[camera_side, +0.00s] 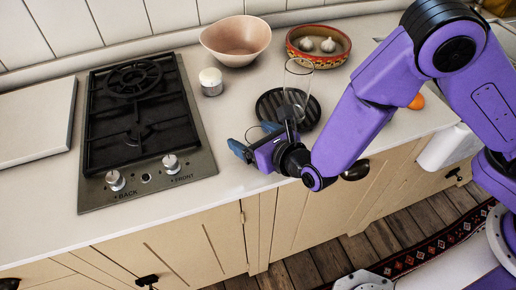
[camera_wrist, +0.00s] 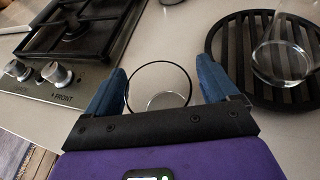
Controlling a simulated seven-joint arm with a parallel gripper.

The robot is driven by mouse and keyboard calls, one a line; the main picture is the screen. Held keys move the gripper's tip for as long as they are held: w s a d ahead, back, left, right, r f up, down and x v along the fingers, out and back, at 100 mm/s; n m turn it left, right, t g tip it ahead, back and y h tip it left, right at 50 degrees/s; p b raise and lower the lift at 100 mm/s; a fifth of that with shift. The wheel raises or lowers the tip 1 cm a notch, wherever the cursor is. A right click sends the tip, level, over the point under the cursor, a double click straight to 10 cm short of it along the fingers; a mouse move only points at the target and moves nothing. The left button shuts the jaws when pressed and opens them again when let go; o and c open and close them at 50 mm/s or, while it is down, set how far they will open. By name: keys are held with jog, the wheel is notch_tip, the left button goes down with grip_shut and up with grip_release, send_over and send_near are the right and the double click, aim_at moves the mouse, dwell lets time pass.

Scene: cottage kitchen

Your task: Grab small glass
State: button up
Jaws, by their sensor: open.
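The small glass (camera_wrist: 166,99) is clear, with a round dark-edged rim, and stands on the counter in the wrist view. It shows between the two blue fingers of my gripper (camera_wrist: 160,72), with room on both sides. In the side view my gripper (camera_side: 263,135) is low over the counter near its front edge, fingers apart. The small glass (camera_side: 262,127) is only faintly outlined there, partly hidden by the gripper. I cannot tell how far the fingers reach down around it.
A taller clear glass (camera_side: 297,78) stands on a black ridged trivet (camera_side: 264,106) just behind my gripper. A gas hob (camera_side: 185,120) lies to the left, with a small white-topped jar (camera_side: 211,82) beside it. A pink bowl (camera_side: 236,42) and a bowl of garlic (camera_side: 330,61) stand at the back.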

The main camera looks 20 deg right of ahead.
jog(key=c, duration=1.2)
jog(key=shift+o, duration=0.2)
jog(key=shift+r, duration=0.1)
